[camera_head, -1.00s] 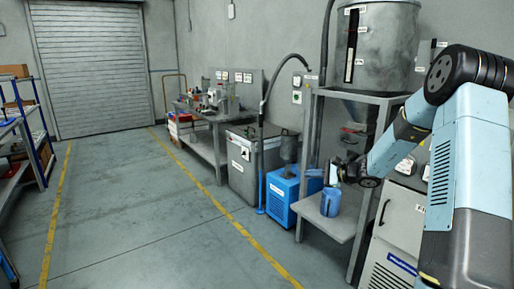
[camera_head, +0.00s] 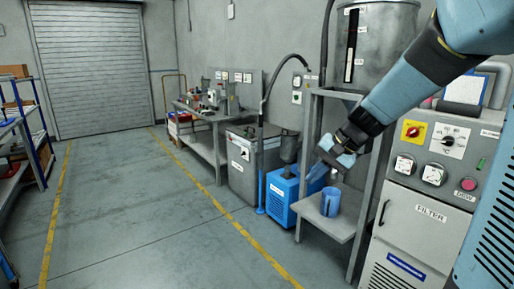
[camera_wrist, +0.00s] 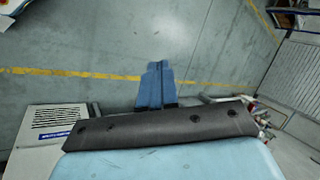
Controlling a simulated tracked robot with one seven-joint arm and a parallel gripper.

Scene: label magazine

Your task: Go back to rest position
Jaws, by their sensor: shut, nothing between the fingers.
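My gripper (camera_head: 318,172) shows in the head view at the end of my light blue arm, pointing down and left, left of the filter cabinet. In the wrist view its blue fingers (camera_wrist: 155,86) are together with nothing between them, over grey floor and a yellow line. A blue cup (camera_head: 330,202) stands upright on the low shelf (camera_head: 345,228) of the metal stand, below and apart from my gripper.
The filter cabinet (camera_head: 415,225) stands close at right. A blue machine (camera_head: 283,199) stands left of the shelf, with a grey cabinet (camera_head: 240,165) and workbench (camera_head: 205,142) beyond. A rack (camera_head: 35,120) stands far left. The middle floor is clear.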

